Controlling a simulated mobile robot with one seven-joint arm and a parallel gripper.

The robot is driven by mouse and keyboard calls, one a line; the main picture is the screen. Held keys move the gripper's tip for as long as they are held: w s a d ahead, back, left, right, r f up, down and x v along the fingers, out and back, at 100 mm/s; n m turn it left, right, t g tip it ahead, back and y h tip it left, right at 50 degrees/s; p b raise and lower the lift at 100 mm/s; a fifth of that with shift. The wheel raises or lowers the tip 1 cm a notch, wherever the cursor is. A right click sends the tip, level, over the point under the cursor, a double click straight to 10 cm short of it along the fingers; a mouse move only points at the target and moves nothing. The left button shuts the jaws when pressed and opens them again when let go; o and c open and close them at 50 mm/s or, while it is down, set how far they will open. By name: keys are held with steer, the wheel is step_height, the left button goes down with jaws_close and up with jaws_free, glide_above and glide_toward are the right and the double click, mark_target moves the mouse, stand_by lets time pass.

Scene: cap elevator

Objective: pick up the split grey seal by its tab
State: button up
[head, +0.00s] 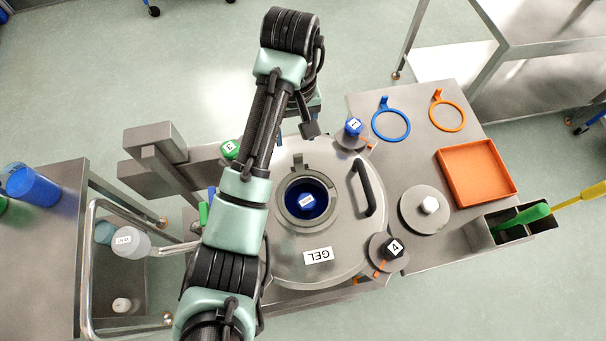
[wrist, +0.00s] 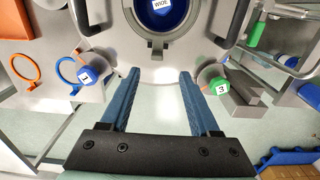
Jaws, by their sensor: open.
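A grey ring (head: 305,200) sits around the round opening in the lid marked GEL, with a blue inside labelled WIDE. The ring also shows at the top of the wrist view (wrist: 165,52). My gripper (wrist: 158,74) is open and empty, its two blue fingers pointing toward the lid's edge and the ring. In the head view my gripper (head: 309,126) is at the far edge of the lid, partly hidden by my arm.
The lid (head: 280,255) has a dark handle (head: 366,188). Blue cap 1 (head: 353,127), green cap 3 (head: 229,149) and black cap 4 (head: 393,248) stand around it. Blue (head: 391,138) and orange (head: 448,130) tabbed rings and an orange tray (head: 506,178) lie right. My arm hides the lid's left side.

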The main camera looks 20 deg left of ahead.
mark_target(298, 156)
step_height(298, 156, down, 5)
steer(key=b, duration=0.3)
steer(key=f, duration=0.1)
steer(key=f+b, duration=0.2)
steer(key=shift+w+d, duration=0.1)
steer(key=shift+d, duration=0.15)
steer(key=shift+f+p, duration=0.3)
steer(key=shift+f, duration=0.55)
jaws_close()
